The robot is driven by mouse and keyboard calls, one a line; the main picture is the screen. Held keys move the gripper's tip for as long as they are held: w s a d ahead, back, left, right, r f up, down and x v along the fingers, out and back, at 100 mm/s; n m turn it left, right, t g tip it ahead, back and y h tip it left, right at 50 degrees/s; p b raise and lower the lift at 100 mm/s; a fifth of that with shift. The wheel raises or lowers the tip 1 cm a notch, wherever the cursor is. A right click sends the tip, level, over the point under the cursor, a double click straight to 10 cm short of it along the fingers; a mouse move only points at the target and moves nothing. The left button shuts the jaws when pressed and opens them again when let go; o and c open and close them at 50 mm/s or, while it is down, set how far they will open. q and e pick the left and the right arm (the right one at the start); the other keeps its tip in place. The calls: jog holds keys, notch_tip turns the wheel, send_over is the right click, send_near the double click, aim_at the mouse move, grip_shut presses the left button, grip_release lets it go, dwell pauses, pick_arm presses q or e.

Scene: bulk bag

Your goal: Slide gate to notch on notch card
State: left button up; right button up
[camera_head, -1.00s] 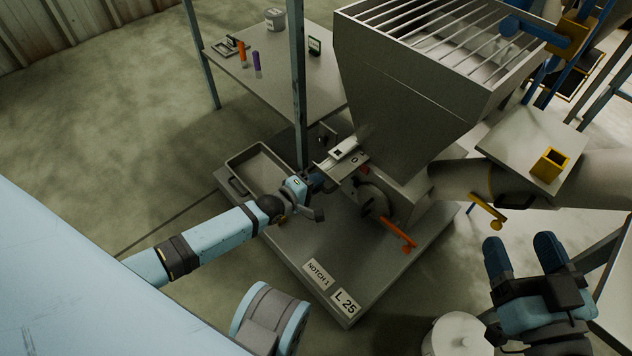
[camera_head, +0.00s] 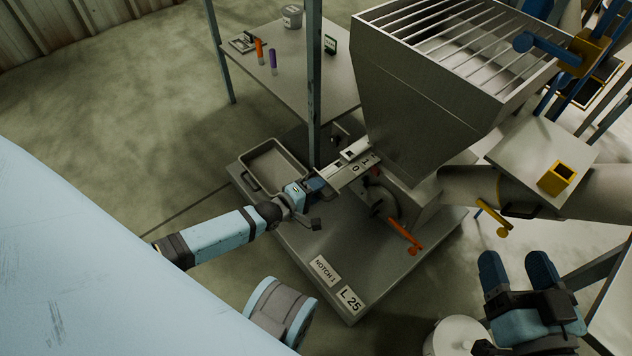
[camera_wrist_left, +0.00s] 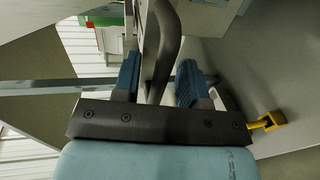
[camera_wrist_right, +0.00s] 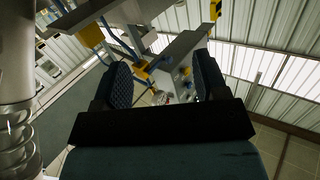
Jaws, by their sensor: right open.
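The metal slide gate (camera_head: 343,174) sticks out of the hopper's (camera_head: 420,90) outlet, with the marks 1 and 0 showing on its top. My left gripper (camera_head: 318,187) is at its outer end. The notch card (camera_head: 325,269) reads "NOTCH 1" and lies on the base plate beside a card reading "L 25" (camera_head: 350,299). My right gripper (camera_head: 518,272) is open and empty at the lower right, away from the gate.
A grey tray (camera_head: 243,170) stands left of the gate, close to a steel post (camera_head: 314,90). An orange-handled lever (camera_head: 404,236) is right of the gate. A side table (camera_head: 300,92) stands behind. A white lidded bucket (camera_head: 458,338) is below my right gripper.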

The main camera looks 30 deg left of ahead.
pick_arm(q)
jog(key=shift+s+a+r, duration=0.1)
jog(key=shift+s, duration=0.15)
jog(key=p+v, duration=0.5)
jog(key=v, duration=0.8)
pick_arm(e)
jog(key=shift+m+t, duration=0.8)
jog(key=r, duration=0.3)
jog(key=s+r, duration=0.1)
jog(key=r, duration=0.1)
jog(key=shift+a, duration=0.15)
pick_arm(q)
jog(key=shift+s, duration=0.1)
